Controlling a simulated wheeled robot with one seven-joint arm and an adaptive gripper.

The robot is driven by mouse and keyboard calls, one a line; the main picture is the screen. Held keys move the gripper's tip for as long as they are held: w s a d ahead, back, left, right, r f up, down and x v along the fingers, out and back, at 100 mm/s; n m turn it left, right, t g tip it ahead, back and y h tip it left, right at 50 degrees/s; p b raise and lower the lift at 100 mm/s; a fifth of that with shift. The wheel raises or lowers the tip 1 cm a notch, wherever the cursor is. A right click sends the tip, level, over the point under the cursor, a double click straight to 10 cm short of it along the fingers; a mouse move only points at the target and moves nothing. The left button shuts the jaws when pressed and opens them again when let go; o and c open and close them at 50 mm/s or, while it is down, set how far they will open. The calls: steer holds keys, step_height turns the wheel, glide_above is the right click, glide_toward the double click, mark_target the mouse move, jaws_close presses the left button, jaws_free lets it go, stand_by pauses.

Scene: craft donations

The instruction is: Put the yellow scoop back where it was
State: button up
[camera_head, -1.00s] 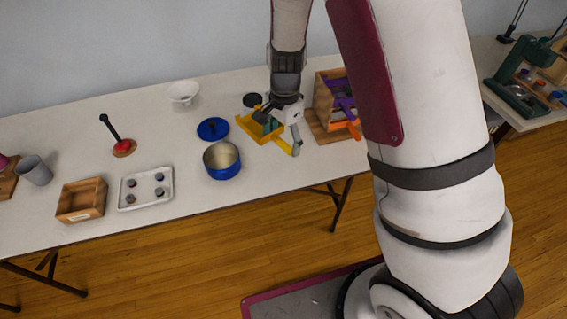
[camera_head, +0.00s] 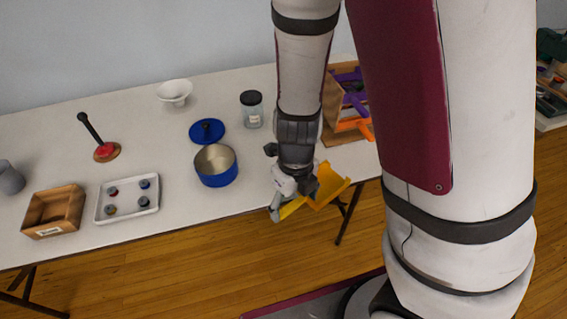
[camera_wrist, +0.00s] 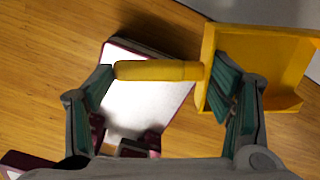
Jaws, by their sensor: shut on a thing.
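The yellow scoop (camera_head: 330,187) is in my gripper (camera_head: 300,192), near the table's front edge in the head view. In the wrist view the scoop's square pan (camera_wrist: 262,65) is at the upper right and its handle (camera_wrist: 160,71) runs left between the fingers. My gripper (camera_wrist: 160,85) is shut on the scoop, one finger at the handle's end and the other at the pan. Floor and my base show below it. A wooden holder (camera_head: 336,92) with a purple scoop (camera_head: 352,98) and an orange scoop (camera_head: 366,130) stands behind, partly hidden by my arm.
A lidded jar (camera_head: 252,110), a blue lid (camera_head: 207,131) and a blue pot (camera_head: 217,175) stand left of my gripper. Farther left are a white bowl (camera_head: 174,92), a white tray (camera_head: 127,208) and a wooden box (camera_head: 55,212). The table's front edge is close to the scoop.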

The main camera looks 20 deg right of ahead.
steer(key=b, duration=0.1)
glide_above(261, 178)
steer(key=shift+f, duration=0.8)
steer(key=shift+f+b, duration=0.55)
steer(key=shift+f, duration=1.25)
steer(key=o, duration=1.3)
